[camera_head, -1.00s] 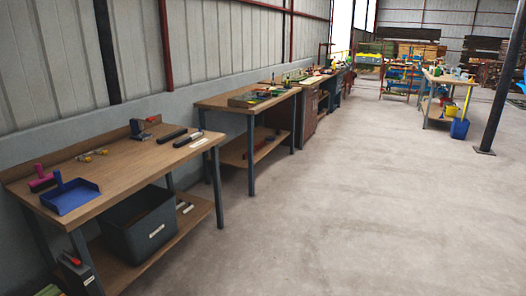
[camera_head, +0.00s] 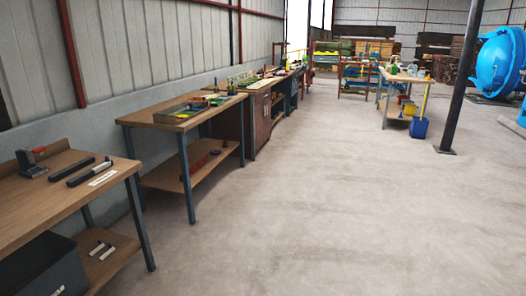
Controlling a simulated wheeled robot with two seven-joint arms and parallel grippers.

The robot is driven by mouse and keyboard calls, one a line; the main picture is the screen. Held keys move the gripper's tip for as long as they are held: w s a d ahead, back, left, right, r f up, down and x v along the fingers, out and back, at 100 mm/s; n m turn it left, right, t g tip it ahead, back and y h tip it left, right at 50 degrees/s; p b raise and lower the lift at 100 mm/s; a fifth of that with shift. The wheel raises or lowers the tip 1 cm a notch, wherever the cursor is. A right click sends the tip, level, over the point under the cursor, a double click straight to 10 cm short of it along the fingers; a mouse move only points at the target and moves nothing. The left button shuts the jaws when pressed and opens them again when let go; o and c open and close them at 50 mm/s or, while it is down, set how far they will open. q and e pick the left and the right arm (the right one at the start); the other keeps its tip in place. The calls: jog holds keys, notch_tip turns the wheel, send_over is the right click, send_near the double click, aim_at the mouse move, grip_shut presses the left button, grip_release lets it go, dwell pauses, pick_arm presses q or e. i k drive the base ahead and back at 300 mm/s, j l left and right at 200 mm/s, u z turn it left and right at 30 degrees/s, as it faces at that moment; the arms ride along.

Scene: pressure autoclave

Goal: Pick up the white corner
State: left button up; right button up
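I cannot make out a white corner for certain in the head view. A thin whitish strip (camera_head: 103,178) lies near the right end of the nearest workbench (camera_head: 40,217), beside two dark bar-like tools (camera_head: 88,173). Two small pale pieces (camera_head: 101,250) lie on that bench's lower shelf; their shape is too small to tell. Neither of my grippers shows in the view.
A second workbench (camera_head: 150,119) with a tray on top stands further along the left wall. More benches follow behind it. A dark post (camera_head: 462,85) and a large blue round vessel (camera_head: 499,62) stand at right. The concrete floor (camera_head: 300,200) in the middle is clear.

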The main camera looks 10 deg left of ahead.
aim_at(101, 167)
jog(key=i+u, duration=0.3)
jog(key=i, duration=0.2)
jog(key=i+u, duration=0.35)
jog(key=i, duration=0.15)
jog(key=i+l+u, duration=0.3)
jog(key=i, duration=0.2)
jog(key=i+u, duration=0.5)
jog(key=i+l+u, duration=0.25)
jog(key=i+u, duration=0.2)
jog(key=i+l+u, duration=0.35)
jog(key=u, duration=0.15)
jog(key=i+l+u, duration=0.25)
jog(key=l, duration=0.25)
jog(key=i, duration=0.05)
